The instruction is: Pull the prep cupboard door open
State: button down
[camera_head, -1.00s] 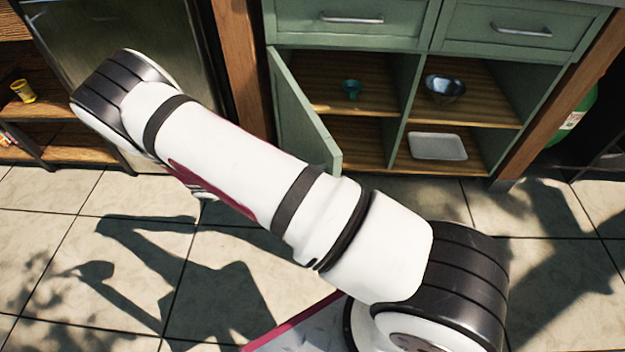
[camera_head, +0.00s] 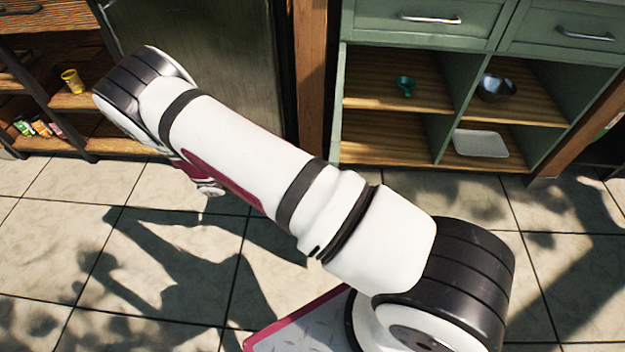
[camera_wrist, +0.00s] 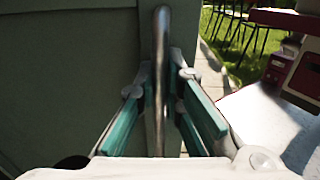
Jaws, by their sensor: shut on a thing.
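The green prep cupboard (camera_head: 465,110) stands at the upper right of the head view, its front open onto wooden shelves. Its door (camera_wrist: 70,80) shows in the wrist view as a dark green panel with a vertical metal bar handle (camera_wrist: 161,35). My gripper (camera_wrist: 166,90) is shut on this handle, with teal finger pads on both sides of the bar. In the head view the door's broad face does not show, and my gripper is out of sight.
A teal cup (camera_head: 404,86), a metal bowl (camera_head: 496,87) and a white tray (camera_head: 481,143) sit inside the cupboard. A wooden post (camera_head: 309,80) stands at its left. A shelf with a yellow cup (camera_head: 72,81) is at far left. The tiled floor ahead is clear.

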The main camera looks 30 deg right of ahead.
jog(key=shift+a, duration=0.1)
jog(key=c, duration=2)
grip_release()
jog(key=shift+o, duration=0.2)
jog(key=v, duration=1.2)
jog(key=shift+f, duration=0.1)
